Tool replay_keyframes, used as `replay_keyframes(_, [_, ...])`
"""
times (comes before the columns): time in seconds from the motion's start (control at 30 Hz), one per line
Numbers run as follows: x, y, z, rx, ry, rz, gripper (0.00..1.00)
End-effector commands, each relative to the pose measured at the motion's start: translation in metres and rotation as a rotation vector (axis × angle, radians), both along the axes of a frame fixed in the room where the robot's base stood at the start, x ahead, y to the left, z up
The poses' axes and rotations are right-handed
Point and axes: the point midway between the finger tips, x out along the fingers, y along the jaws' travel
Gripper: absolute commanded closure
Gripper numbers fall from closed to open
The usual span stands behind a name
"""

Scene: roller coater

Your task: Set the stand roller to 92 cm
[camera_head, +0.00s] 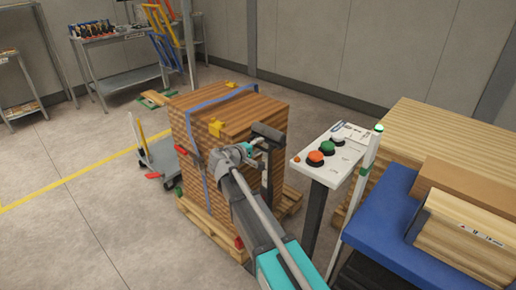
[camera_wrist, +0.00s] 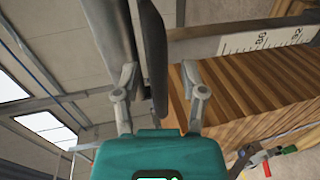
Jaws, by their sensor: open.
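The stand roller (camera_head: 267,133) appears to be the dark crossbar on an upright post, close in front of the strapped wood stack in the head view. My gripper (camera_head: 255,148) is at the stand, below the crossbar. In the wrist view my gripper (camera_wrist: 160,85) is open, and a dark long part of the stand (camera_wrist: 154,55) passes between or just beyond its fingers; contact cannot be told. A white scale (camera_wrist: 268,36) on a grey bar shows at the upper right, with numerals that look like 92 and one lower mark. The stand's setting pointer and foot are not visible.
The strapped wood stack (camera_head: 190,125) stands on a pallet (camera_head: 211,229) behind the stand. A button panel (camera_head: 330,150) on a post is just to the right. A blue table (camera_head: 385,232) with wood boards is further right. Open floor (camera_head: 70,240) lies left.

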Motion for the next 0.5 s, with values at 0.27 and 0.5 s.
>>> replay_keyframes(0.27, [-0.0001,0.0003,0.0001,0.0,0.0,0.0,0.54])
replay_keyframes(0.5, [-0.0003,0.0007,0.0,-0.001,0.001,0.0,0.98])
